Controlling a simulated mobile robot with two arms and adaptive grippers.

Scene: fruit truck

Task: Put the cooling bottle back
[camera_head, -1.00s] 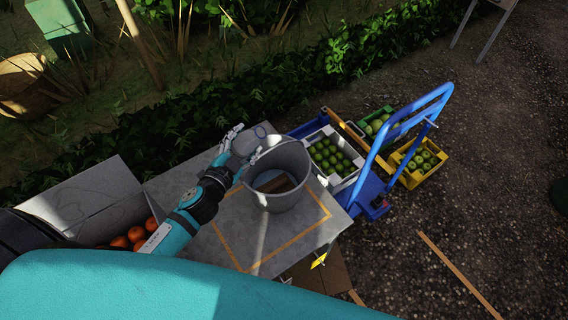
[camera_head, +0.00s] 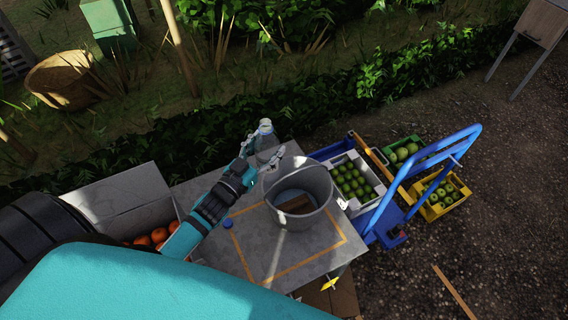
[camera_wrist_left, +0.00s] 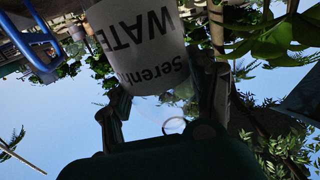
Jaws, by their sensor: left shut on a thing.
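My left gripper (camera_head: 266,152) is shut on a clear bottle (camera_head: 266,130). It holds the bottle beyond the back-left rim of a grey bucket (camera_head: 322,212), outside it. In the left wrist view the bottle's white label (camera_wrist_left: 138,38) reads "WATER" upside down, between the fingers of the left gripper (camera_wrist_left: 165,105). My right gripper is not in view.
A small round blue thing (camera_head: 228,223) lies on the table left of the bucket. A white crate of green fruit (camera_head: 368,193) and a blue trolley (camera_head: 385,218) stand close on the right. An open box with oranges (camera_head: 150,238) is at the left. A hedge runs behind.

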